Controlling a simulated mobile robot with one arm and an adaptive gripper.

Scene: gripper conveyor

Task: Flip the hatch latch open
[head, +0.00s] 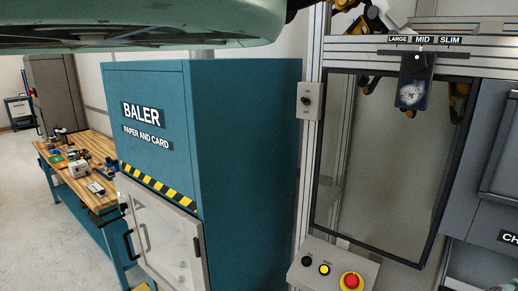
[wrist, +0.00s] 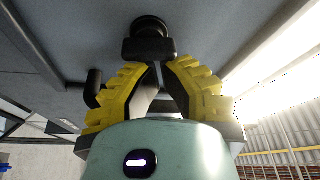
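In the wrist view, my gripper (wrist: 158,66) has two yellow ribbed fingers that lean inward, their tips together or nearly so. A black fitting with a round knob and a crossbar (wrist: 149,48) stands on a grey panel just beyond the tips. I cannot tell whether they touch it, or whether it is the hatch latch. A second black peg (wrist: 93,88) sits to its left. In the head view, the baler (head: 250,150) has a pale hatch door (head: 170,235) with a black handle (head: 129,246). My gripper cannot be clearly made out there.
A framed clear panel (head: 375,165) stands right of the baler, below a LARGE/MID/SLIM scale with a black slider (head: 416,80). A control box (head: 333,272) with a red button sits in front. A cluttered workbench (head: 75,150) is at left, with open floor beside it.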

